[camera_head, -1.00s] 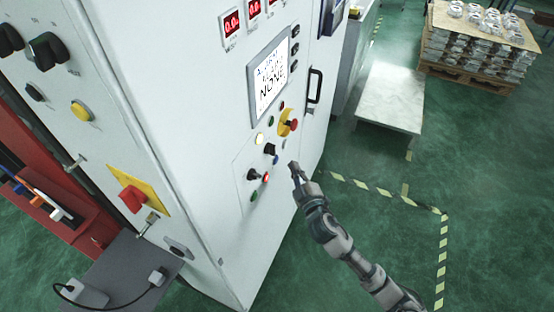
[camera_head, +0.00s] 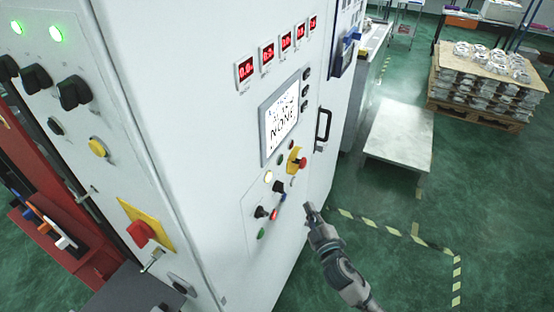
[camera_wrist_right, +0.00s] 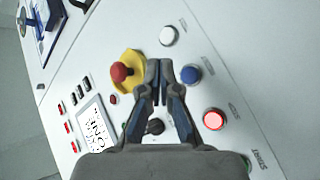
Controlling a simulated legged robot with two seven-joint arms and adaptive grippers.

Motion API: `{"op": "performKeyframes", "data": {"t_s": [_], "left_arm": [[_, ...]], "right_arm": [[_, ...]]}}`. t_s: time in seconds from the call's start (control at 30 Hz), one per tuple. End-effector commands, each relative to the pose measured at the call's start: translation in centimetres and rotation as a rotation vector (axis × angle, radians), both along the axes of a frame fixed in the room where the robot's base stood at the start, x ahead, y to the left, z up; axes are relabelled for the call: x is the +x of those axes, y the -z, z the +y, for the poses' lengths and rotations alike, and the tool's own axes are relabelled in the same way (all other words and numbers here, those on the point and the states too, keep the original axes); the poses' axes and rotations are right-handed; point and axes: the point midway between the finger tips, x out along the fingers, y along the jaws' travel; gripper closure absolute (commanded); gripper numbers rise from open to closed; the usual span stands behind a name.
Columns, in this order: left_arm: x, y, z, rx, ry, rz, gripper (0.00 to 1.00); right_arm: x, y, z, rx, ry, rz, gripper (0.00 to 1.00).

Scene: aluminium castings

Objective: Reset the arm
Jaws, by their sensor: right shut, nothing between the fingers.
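My right gripper (camera_head: 310,210) is in front of the white control cabinet (camera_head: 225,150), beside the lower button panel. Its fingers are shut and empty; it also shows in the right wrist view (camera_wrist_right: 158,72). In that view the fingertips lie between a red emergency stop button (camera_wrist_right: 121,72) on a yellow base and a blue button (camera_wrist_right: 190,74). A lit red button (camera_wrist_right: 213,119) is lower right, and a black knob (camera_wrist_right: 155,127) shows between the fingers. I cannot tell whether the fingertips touch the panel. My left gripper is not in view.
The cabinet carries a screen (camera_head: 284,118), red number displays (camera_head: 267,54) and a black door handle (camera_head: 323,128). A grey table (camera_head: 399,137) and a pallet of castings (camera_head: 485,85) stand to the right. Green floor with striped tape (camera_head: 405,238) is clear at lower right.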

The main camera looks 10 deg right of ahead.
Motion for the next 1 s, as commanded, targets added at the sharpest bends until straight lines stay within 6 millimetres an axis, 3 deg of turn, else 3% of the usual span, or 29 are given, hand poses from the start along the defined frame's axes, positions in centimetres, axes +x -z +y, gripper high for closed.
{"op": "performKeyframes", "data": {"t_s": [0.17,0.27,0.37,0.43,0.57,0.7,0.77,0.9,1.0], "left_arm": [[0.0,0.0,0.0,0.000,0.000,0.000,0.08],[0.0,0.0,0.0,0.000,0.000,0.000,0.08],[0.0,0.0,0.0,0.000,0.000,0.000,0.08],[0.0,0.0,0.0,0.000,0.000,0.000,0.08],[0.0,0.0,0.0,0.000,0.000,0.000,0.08],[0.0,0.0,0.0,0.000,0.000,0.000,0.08],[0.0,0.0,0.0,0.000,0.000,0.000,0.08],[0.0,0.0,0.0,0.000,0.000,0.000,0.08],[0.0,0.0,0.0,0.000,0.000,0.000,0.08]], "right_arm": [[0.2,0.9,-0.2,0.002,0.005,0.017,1.00],[1.0,4.4,-0.9,0.012,0.024,0.085,1.00],[1.7,10.9,-2.3,0.031,0.058,0.208,1.00],[1.5,16.7,-3.5,0.051,0.088,0.315,1.00],[-0.7,27.4,-5.6,0.097,0.146,0.510,1.00],[-5.6,38.1,-7.3,0.151,0.211,0.711,1.00],[-8.4,42.3,-7.9,0.175,0.241,0.795,1.00],[-16.2,51.1,-8.8,0.231,0.313,0.985,1.00],[-22.9,56.4,-8.9,0.273,0.368,1.116,1.00]]}}
